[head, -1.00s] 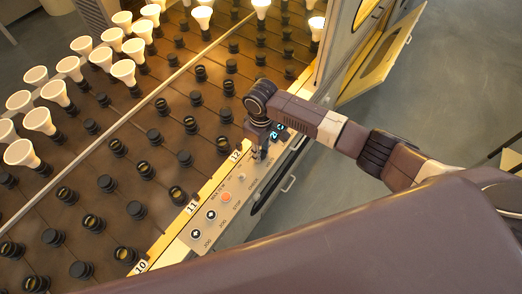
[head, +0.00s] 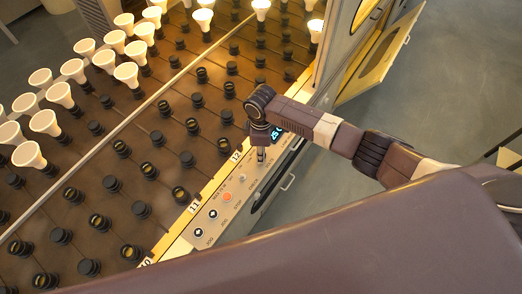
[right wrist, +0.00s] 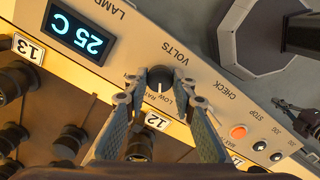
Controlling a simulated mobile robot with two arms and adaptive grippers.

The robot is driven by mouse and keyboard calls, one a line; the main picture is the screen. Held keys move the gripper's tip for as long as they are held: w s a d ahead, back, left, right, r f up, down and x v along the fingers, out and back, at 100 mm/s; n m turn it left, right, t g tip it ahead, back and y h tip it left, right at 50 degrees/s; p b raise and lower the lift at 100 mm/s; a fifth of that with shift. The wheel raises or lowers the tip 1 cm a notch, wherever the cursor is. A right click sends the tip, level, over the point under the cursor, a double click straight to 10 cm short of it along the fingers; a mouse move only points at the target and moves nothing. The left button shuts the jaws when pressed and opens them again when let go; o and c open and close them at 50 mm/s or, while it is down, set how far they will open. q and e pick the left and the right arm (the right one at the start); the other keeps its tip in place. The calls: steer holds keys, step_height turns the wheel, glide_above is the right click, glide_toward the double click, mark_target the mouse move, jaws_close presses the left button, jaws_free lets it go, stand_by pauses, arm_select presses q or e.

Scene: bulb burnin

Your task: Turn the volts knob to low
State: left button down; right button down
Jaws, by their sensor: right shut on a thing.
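The volts knob (right wrist: 160,78) is a small round black knob with a white pointer line, on the cream control panel (right wrist: 110,65) below the word VOLTS in the right wrist view. Its pointer aims down in that picture, toward the small LOW and RATED lettering, which the fingertips partly crowd. My right gripper (right wrist: 161,101) has a fingertip on each side of the knob and is shut on it. In the head view my right gripper (head: 261,155) reaches down onto the panel, and the knob is hidden there. My left gripper is not in view.
A display (right wrist: 79,34) reading 25 C sits beside the knob. An orange button (right wrist: 238,132) and other buttons lie farther along the panel. A rack of black sockets (head: 122,148) with several white bulbs (head: 45,122), some lit, lies left of the panel. Open floor (head: 440,90) lies right.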

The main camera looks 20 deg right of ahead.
steer(key=shift+n, duration=0.6)
steer(key=c, duration=1.6)
jaws_free()
step_height(320, 180, up, 12)
steer(key=shift+r, duration=0.1)
steer(key=shift+a, duration=0.1)
